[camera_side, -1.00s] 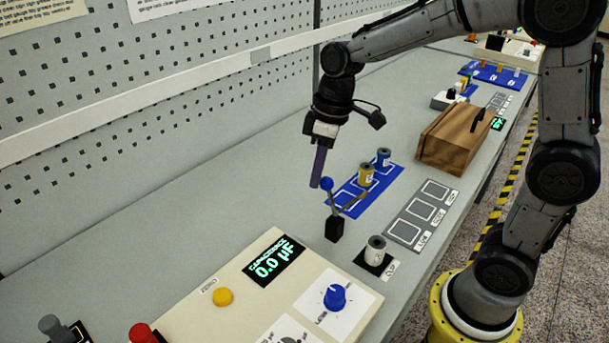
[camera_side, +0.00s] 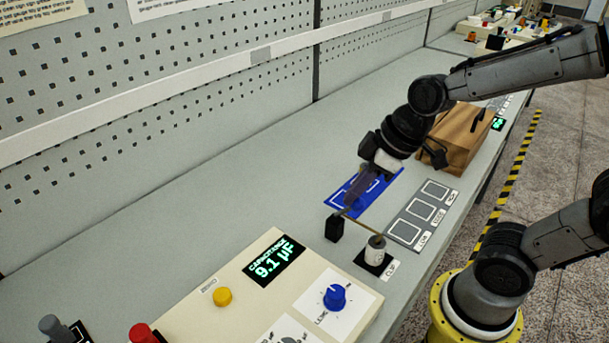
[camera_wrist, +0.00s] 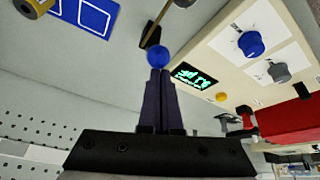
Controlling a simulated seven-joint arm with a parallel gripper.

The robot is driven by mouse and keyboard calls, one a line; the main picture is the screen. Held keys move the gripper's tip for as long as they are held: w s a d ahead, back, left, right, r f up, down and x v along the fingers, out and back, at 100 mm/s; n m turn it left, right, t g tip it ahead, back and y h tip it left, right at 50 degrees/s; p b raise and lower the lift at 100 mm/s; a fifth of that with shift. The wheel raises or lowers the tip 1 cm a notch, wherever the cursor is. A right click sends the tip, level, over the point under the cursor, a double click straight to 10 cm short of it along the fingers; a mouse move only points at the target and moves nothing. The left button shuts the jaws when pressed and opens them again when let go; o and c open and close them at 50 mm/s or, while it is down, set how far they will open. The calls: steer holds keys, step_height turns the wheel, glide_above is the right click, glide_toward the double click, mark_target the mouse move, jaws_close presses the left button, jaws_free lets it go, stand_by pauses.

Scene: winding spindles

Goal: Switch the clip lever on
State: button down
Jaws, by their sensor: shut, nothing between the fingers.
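The clip lever has a black base (camera_side: 334,228), a thin brass-coloured arm (camera_side: 362,226) and a blue ball knob (camera_wrist: 158,56). In the side view the arm slants right from near the base to the top of the white spindle (camera_side: 376,252) on the black clip pad (camera_side: 360,259). The knob is hidden there behind my fingers. My gripper (camera_side: 349,204) is shut, pointing down and left above the base. In the wrist view the knob is right at my shut fingertips (camera_wrist: 160,72); I cannot tell whether they touch.
The capacitance display (camera_side: 275,261) reads 9.1 µF on the cream panel (camera_side: 225,290). A blue mat (camera_side: 340,201) lies behind the lever, its spindles mostly hidden by my gripper. A grey slot plate (camera_side: 407,231) lies right.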

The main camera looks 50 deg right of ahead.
steer(key=shift+s+f, duration=0.55)
steer(key=shift+s, duration=0.25)
steer(key=shift+w+a+r, duration=0.2)
steer(key=shift+w+r, duration=0.15)
steer(key=shift+w, duration=0.05)
step_height(320, 180, up, 3)
steer(key=w+a, duration=0.2)
steer(key=w, duration=0.1)
steer(key=s+d+r, duration=0.2)
steer(key=s+r, duration=0.2)
steer(key=s, duration=0.4)
steer(key=shift+s+r, duration=0.35)
steer(key=shift+r, duration=0.05)
steer(key=shift+d+t, duration=0.1)
steer(key=shift+t, duration=0.2)
